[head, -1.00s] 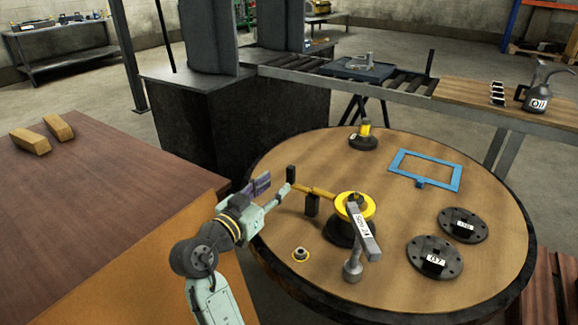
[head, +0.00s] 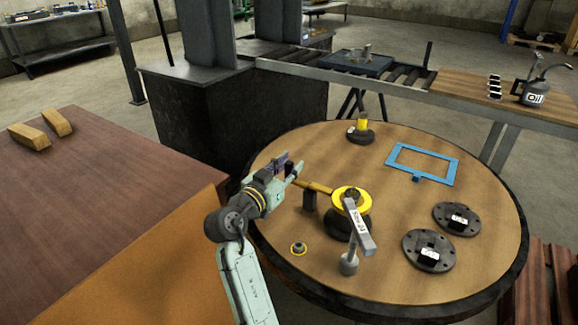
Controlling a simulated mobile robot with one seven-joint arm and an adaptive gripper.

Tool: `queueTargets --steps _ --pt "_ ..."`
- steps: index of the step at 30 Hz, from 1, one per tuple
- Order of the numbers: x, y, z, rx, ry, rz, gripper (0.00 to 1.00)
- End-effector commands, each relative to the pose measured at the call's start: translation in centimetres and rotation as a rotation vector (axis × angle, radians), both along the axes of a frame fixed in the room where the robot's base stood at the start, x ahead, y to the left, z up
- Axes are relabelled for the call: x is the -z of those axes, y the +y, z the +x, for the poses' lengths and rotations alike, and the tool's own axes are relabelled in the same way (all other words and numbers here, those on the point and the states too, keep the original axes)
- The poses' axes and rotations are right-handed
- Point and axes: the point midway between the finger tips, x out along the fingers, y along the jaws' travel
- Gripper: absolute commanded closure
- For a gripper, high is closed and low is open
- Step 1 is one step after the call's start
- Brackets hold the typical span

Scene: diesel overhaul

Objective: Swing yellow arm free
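The yellow arm (head: 318,187) reaches left from a yellow ring (head: 352,198) on a dark round base on the round table. A small dark upright knob (head: 289,168) stands at the arm's left end. My gripper (head: 291,165) is at that end, its fingers spread with the knob between them. Contact with the knob cannot be made out. A grey labelled bar (head: 358,228) lies across the ring and reaches toward the front, over a grey post (head: 349,263). A dark block (head: 310,201) stands just under the yellow arm.
The round table (head: 400,290) also bears a blue frame (head: 452,175), two dark labelled discs (head: 457,219) (head: 428,250), a small yellow-topped part (head: 361,128) and a small ringed fitting (head: 299,249). A brown bench (head: 100,190) is at the left. A roller conveyor (head: 400,80) runs behind.

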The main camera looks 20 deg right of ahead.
Motion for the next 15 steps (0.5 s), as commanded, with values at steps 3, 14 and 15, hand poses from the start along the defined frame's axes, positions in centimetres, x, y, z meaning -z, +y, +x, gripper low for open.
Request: queueTargets --steps 3,14,15 --pt "0.0 0.01 -0.01 0.0 0.0 0.0 0.81" --pt "0.0 0.02 -0.01 0.0 0.0 0.0 1.0" --pt "0.0 0.02 -0.01 0.0 0.0 0.0 1.0"
